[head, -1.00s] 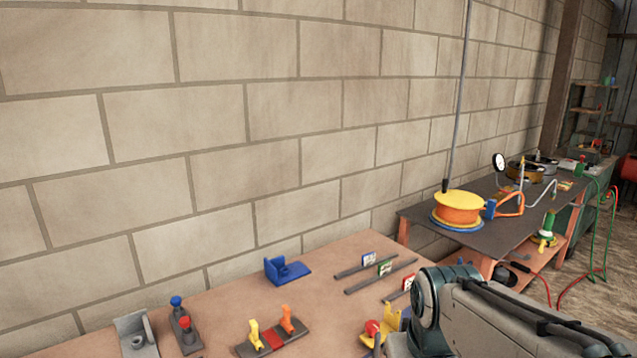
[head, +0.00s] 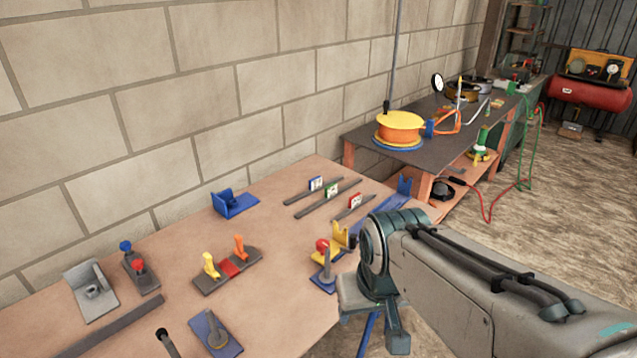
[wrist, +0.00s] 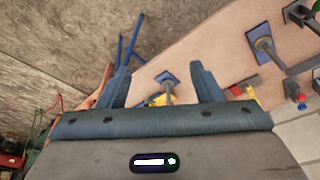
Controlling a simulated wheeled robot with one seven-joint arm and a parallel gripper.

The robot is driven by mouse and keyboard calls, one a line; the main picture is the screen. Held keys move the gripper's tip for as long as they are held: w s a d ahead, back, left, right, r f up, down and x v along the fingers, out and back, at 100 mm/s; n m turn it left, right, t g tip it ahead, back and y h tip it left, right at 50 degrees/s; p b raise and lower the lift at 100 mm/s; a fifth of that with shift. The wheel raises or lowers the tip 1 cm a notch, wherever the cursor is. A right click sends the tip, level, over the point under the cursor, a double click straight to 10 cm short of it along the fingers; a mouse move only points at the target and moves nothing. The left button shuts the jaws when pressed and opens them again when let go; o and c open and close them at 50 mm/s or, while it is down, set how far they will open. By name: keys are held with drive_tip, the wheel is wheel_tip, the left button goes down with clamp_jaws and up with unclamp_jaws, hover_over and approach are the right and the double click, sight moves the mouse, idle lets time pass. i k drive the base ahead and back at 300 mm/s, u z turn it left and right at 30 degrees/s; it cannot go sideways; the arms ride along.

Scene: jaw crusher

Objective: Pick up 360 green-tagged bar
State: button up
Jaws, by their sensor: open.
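The green-tagged bar (head: 313,206) is a thin dark bar lying on the tan table in the head view, with a small green and white tag (head: 332,191) standing on it. It lies between a blue-tagged bar (head: 299,195) and a red-tagged bar (head: 345,211). My gripper (wrist: 162,84) is open in the wrist view, with nothing between its fingers. It points down over the table's edge, apart from the bars. I cannot make out the green-tagged bar in the wrist view.
The tan table (head: 285,265) also carries a blue bracket (head: 234,204), a yellow bracket (head: 342,236), a base with yellow and orange clamps (head: 228,270) and a grey bracket (head: 90,291). A dark bench (head: 365,146) with an orange spool stands behind. The wall borders the table's far side.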

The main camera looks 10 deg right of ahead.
sight(332, 191)
drive_tip(key=z, duration=0.95)
drive_tip(key=k, duration=1.25)
drive_tip(key=z, duration=0.9)
drive_tip(key=i, duration=2.2)
drive_tip(key=u, duration=1.05)
drive_tip(key=i, duration=1.1)
drive_tip(key=u, duration=1.55)
drive_tip(key=i, duration=0.55)
drive_tip(key=u, duration=0.45)
